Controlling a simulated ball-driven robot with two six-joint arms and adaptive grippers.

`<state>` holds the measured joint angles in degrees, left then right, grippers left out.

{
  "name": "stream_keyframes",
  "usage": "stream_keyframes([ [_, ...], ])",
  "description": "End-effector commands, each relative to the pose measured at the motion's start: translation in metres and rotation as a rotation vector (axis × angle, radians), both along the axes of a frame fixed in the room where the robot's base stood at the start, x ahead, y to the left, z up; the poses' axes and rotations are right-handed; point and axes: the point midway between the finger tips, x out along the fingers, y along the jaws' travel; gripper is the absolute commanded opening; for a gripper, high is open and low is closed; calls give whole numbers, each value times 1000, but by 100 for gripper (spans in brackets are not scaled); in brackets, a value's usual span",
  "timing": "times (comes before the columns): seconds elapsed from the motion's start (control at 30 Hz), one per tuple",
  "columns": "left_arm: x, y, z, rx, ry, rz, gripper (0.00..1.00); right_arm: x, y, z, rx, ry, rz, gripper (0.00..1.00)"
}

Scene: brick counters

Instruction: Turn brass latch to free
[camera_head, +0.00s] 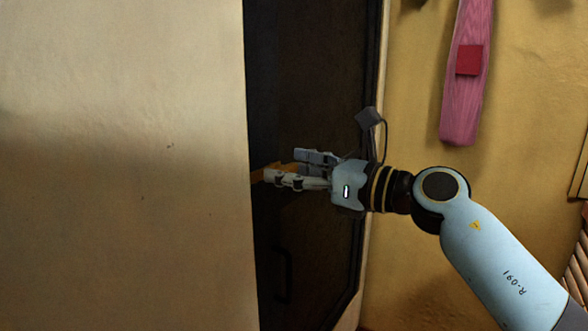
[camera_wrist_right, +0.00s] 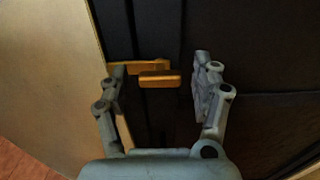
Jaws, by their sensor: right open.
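The brass latch (camera_wrist_right: 160,80) shows in the right wrist view as an orange-gold bar lying crosswise on a dark panel. A second brass strip (camera_wrist_right: 140,66) runs just above it toward the pale edge at left. In the head view the brass (camera_head: 259,175) is mostly hidden behind my right gripper (camera_head: 293,168). My right gripper also shows in the right wrist view (camera_wrist_right: 160,75). Its fingers are open, with the latch bar between them. The left finger overlaps the brass strip in the picture; I cannot tell if it touches. My left gripper is not in view.
A dark door (camera_head: 315,100) with a handle (camera_head: 283,275) low down stands in a recess. A pale wall (camera_head: 120,170) fills the left. A pink hanging strip (camera_head: 468,100) with a red square is on the yellow wall (camera_head: 420,120) at right.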

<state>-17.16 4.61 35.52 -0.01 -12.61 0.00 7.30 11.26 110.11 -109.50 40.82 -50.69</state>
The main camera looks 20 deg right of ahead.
Motion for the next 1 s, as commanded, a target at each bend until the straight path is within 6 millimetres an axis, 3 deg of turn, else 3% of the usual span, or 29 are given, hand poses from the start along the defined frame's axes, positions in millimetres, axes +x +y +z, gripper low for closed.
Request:
stream_keyframes([
  [0.07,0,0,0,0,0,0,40,0,0,0,0,0,0,61],
  [0.47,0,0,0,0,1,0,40,0,0,0,1,1,0,9],
  [0.77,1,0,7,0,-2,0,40,0,0,2,32,25,0,9],
  [1.0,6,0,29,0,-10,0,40,0,-1,4,140,109,-1,9],
])
